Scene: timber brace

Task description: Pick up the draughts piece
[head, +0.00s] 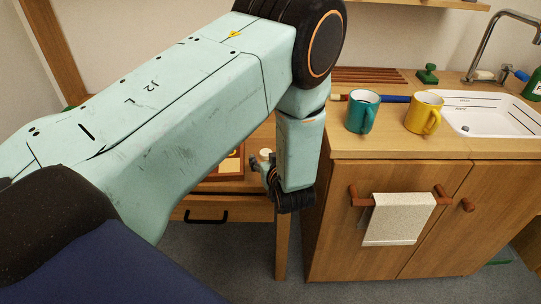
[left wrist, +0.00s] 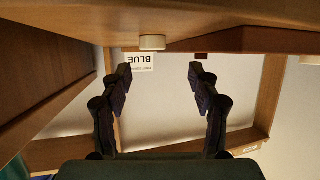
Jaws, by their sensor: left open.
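A pale, round draughts piece (left wrist: 152,42) shows in the left wrist view against the edge of a wooden surface, beyond the fingertips and roughly between them. My left gripper (left wrist: 160,76) is open, with its two dark fingers apart and nothing between them. In the head view, a small pale piece (head: 266,153) shows beside my left gripper (head: 260,167), low over the wooden desk. My left arm hides much of the desk there. I cannot tell whether the fingers touch the piece. My right gripper is not in view.
To the right, a wooden counter carries a teal mug (head: 361,112), a yellow mug (head: 423,112) and a white sink (head: 490,113). A cloth (head: 398,218) hangs in front.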

